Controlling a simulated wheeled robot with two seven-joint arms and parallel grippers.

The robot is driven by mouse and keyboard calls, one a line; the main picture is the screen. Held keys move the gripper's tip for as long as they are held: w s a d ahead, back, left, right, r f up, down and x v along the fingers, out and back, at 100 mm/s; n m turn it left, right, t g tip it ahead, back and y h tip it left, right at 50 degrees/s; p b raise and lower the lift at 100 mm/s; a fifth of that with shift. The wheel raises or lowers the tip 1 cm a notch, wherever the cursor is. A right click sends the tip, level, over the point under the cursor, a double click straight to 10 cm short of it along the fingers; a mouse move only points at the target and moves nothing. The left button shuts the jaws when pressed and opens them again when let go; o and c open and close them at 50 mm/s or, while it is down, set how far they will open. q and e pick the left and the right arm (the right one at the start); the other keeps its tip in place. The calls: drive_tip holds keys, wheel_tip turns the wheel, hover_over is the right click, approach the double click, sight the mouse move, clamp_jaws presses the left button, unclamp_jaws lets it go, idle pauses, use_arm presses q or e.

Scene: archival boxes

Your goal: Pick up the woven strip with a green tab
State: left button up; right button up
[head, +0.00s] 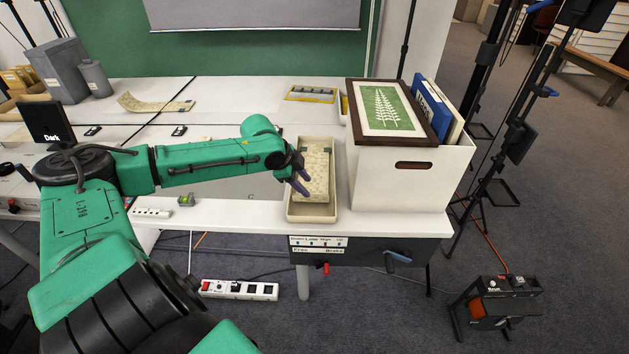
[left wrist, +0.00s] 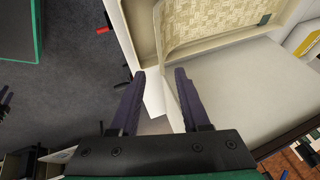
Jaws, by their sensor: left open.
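The pale woven strip (head: 316,170) lies in a shallow cream tray (head: 312,212) near the table's front edge. A small dark green tab (head: 328,149) shows at its far end. In the left wrist view the woven strip (left wrist: 207,26) is at the top, with the green tab (left wrist: 264,19) on its right. My left gripper (head: 302,184) is open and empty, with its dark fingers over the left part of the tray in the head view. In the left wrist view my left gripper (left wrist: 160,73) has nothing between its fingers.
A white box (head: 440,185) with a framed green fern print (head: 384,106) and folders stands close to the tray's right. A yellow-edged item (head: 311,94) lies behind. Another pale strip (head: 155,103) lies at the back left. The table's front edge is just below the tray.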

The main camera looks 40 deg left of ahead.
sight(318, 196)
use_arm(q)
drive_tip(key=x, duration=0.3)
drive_tip(key=shift+w+d+f, duration=0.15)
drive_tip(key=shift+w+d, duration=0.15)
drive_tip(key=x, duration=0.5)
drive_tip(key=shift+w+f, duration=0.15)
clamp_jaws()
idle(0.9)
